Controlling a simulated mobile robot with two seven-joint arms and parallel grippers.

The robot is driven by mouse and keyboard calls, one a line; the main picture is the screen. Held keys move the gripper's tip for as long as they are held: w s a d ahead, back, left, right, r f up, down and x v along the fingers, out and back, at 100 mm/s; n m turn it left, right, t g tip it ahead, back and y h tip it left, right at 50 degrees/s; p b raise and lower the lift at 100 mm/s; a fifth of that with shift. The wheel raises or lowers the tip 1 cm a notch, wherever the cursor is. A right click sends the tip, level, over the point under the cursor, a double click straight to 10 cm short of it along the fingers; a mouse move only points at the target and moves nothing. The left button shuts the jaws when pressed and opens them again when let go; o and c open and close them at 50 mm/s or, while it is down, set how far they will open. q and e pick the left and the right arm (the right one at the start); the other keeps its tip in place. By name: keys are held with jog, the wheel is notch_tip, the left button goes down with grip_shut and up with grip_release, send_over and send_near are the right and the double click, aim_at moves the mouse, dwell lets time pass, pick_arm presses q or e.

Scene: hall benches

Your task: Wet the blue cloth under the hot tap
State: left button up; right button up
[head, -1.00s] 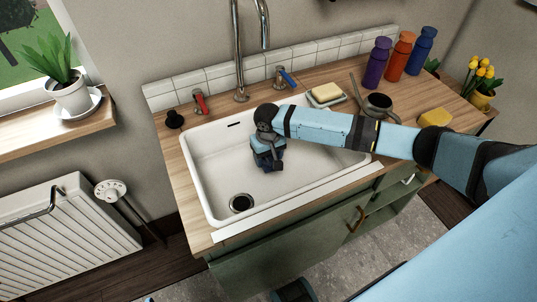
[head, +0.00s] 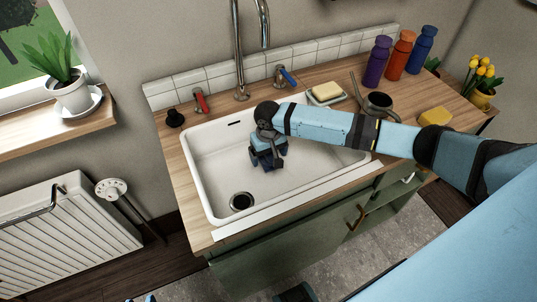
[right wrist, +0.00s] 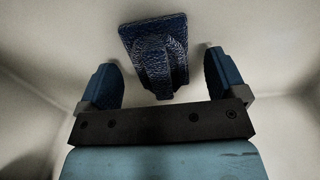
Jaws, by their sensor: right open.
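The blue cloth (right wrist: 155,50) lies folded or bunched in the white sink, seen in the right wrist view between and just beyond my open fingers. My right gripper (head: 268,162) points down into the sink basin in the head view; there it largely hides the cloth. In the right wrist view its two blue fingers stand apart, one on each side of the cloth, with gaps between. The red-handled tap (head: 200,102) is at the back left of the sink (head: 215,170), and the chrome spout (head: 238,55) rises behind it.
A blue-handled tap (head: 285,77) stands right of the spout. A black stopper (head: 175,118) is at the left. The drain (head: 241,202) is clear.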

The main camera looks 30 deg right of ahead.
notch_tip(320, 180, up, 13)
jog(key=p, duration=0.1)
jog(key=shift+p, duration=0.35)
jog(key=shift+s, duration=0.1)
